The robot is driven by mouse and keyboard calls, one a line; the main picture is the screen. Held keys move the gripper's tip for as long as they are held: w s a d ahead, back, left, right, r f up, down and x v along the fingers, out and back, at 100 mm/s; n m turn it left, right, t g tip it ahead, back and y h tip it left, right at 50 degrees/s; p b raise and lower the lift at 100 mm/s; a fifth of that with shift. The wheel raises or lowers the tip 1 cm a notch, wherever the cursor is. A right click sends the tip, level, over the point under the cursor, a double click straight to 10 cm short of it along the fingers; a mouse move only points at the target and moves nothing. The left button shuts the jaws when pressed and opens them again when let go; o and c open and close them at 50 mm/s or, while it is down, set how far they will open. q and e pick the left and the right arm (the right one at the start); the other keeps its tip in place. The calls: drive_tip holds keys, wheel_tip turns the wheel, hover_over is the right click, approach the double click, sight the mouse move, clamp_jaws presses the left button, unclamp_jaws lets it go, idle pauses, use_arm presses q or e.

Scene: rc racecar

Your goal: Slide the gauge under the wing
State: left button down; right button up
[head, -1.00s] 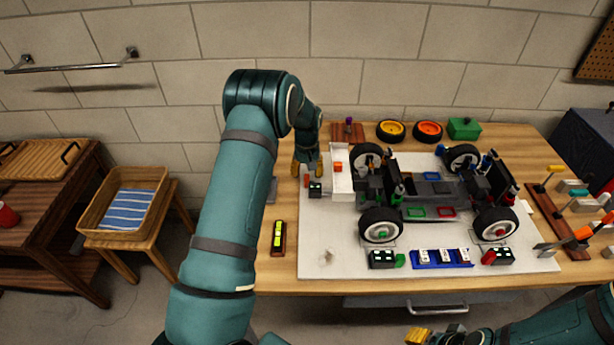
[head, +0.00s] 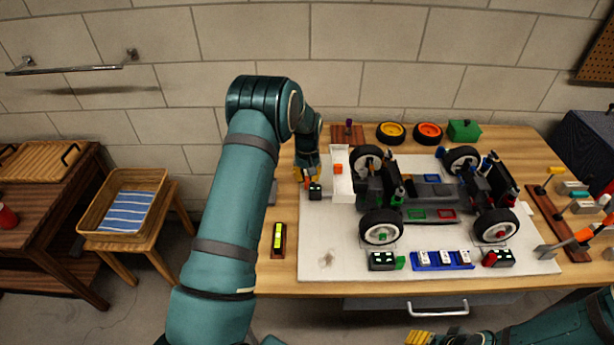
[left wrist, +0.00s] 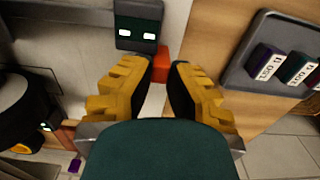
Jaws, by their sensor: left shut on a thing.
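The gauge (head: 315,191) is a small dark block with two white windows and an orange-red grip. It lies on the light mat, just left of the white wing (head: 341,182) at the car's left end. My left gripper (head: 308,177) points down over the grip. In the left wrist view the fingers (left wrist: 168,78) close around the orange grip, with the gauge body (left wrist: 138,24) beyond them. The gauge is beside the wing, not under it. My right gripper (head: 421,338) is at the bottom edge, partly cut off; its jaws are unclear.
The car (head: 430,195) stands on the mat (head: 330,235) right of the gauge. A spirit level (head: 279,238) lies at the table's left. A dark tray with labelled blocks (left wrist: 268,62) lies near the gripper. Setup blocks and a blue rack (head: 442,261) line the front.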

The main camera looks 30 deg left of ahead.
use_arm(q)
drive_tip(key=shift+w+d+f, duration=0.1)
drive_tip(key=shift+w+d, duration=0.15)
drive_tip(key=shift+d, duration=0.25)
drive_tip(key=shift+w+d, duration=0.25)
drive_tip(key=shift+d, duration=0.2)
drive_tip(key=c, duration=1.1)
unclamp_jaws()
drive_tip(key=shift+o, duration=1)
drive_tip(key=shift+w, duration=0.1)
